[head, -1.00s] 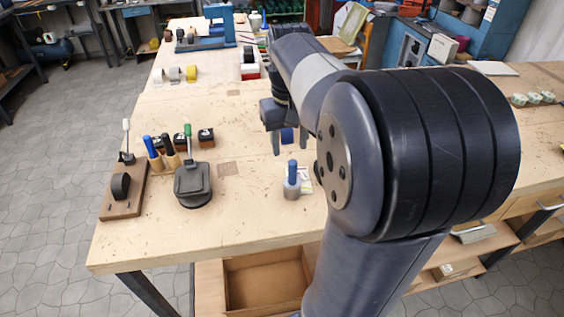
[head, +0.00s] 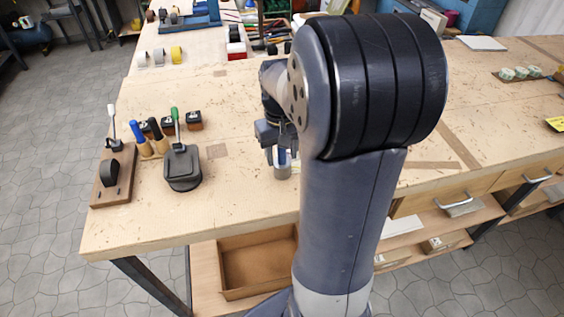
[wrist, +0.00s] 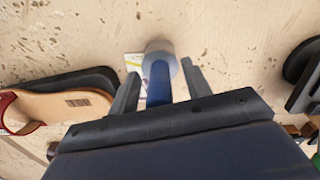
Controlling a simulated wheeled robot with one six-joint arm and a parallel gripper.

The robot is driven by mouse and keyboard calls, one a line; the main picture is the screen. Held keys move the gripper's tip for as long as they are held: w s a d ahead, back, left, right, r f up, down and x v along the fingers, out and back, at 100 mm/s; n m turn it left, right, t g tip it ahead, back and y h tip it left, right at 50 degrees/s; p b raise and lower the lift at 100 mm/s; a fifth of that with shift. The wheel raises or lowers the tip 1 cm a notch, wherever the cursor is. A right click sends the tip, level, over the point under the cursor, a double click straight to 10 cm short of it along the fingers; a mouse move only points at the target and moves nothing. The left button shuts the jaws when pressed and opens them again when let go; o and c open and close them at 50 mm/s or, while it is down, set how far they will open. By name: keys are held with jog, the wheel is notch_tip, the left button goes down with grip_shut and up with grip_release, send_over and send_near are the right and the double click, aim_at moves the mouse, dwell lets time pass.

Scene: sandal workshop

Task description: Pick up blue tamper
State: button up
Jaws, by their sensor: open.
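The blue tamper has a blue handle and a pale grey round base. It stands on the workbench (head: 235,215) in the head view, where its base (head: 283,172) shows below my gripper (head: 283,157). In the wrist view the blue handle of the tamper (wrist: 158,88) lies between the two fingers of my gripper (wrist: 160,72), with its base beyond the fingertips. The fingers are apart, one on each side of the handle, with visible gaps. My arm hides part of the bench to the right of the tamper.
A sandal (wrist: 60,103) lies at left in the wrist view. An open wooden box (head: 255,265) sits under the bench. The bench front is clear.

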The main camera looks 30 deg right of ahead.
jog(key=shift+c, duration=0.6)
grip_shut()
jog(key=shift+r, duration=0.1)
notch_tip(320, 180, up, 10)
jog(key=shift+f, duration=0.1)
dwell(0.3)
jog(key=c, duration=0.5)
grip_release()
jog(key=shift+c, duration=0.2)
grip_shut()
